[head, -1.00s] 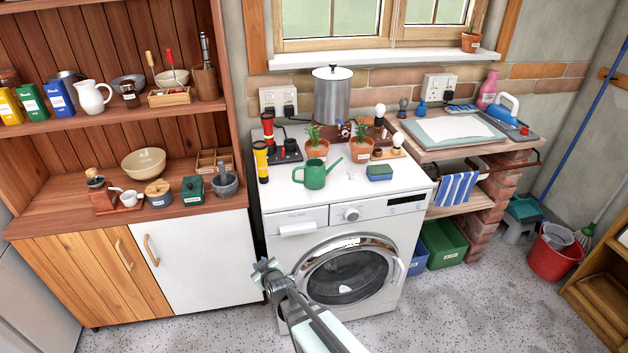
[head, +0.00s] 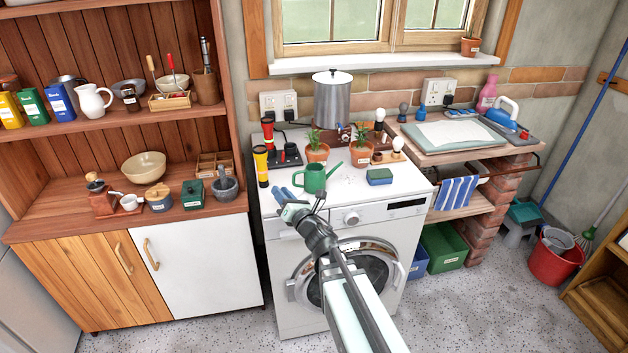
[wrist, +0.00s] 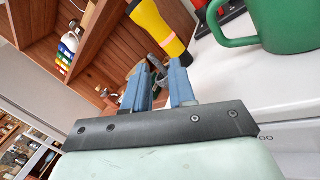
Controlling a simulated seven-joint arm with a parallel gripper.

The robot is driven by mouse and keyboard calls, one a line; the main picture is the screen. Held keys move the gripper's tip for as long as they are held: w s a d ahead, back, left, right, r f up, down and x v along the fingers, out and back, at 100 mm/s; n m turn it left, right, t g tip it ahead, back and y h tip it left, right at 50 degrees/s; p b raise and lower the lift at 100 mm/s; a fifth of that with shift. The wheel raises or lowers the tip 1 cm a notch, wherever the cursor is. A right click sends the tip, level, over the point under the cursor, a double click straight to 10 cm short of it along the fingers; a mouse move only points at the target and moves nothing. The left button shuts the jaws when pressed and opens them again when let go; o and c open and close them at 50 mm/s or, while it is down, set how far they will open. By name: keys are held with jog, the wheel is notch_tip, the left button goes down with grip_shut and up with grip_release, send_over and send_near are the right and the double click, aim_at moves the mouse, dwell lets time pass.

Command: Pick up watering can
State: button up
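The green watering can (head: 313,180) stands upright on the white top of the washing machine (head: 345,193), near its front edge, spout toward the right. In the wrist view its body (wrist: 288,25) and handle fill the upper right corner, cut off by the frame. My gripper (head: 283,192) is at the front edge of the machine top, just left of and in front of the can. Its two blue fingers (wrist: 158,68) are apart with nothing between them. They do not touch the can, which lies to their right in the wrist view.
A yellow and black torch (head: 261,166) stands left of the can; it also shows in the wrist view (wrist: 158,27). Potted plants (head: 361,153) stand behind and to the right. A blue and green sponge (head: 380,176) lies right of the can. A steel urn (head: 332,100) stands at the back.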

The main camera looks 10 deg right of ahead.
aim_at(318, 176)
jog(key=d+n, duration=0.1)
jog(key=d, duration=0.1)
jog(key=d+n+h, duration=0.1)
jog(key=d+n, duration=0.1)
jog(key=d, duration=0.1)
jog(key=d+f+n, duration=0.1)
jog(key=d, duration=0.1)
jog(key=shift+s+d+n+g+h, duration=0.25)
jog(key=shift+n+g+h, duration=0.05)
jog(key=shift+h, duration=0.1)
jog(key=shift+x, duration=3.7)
grip_shut()
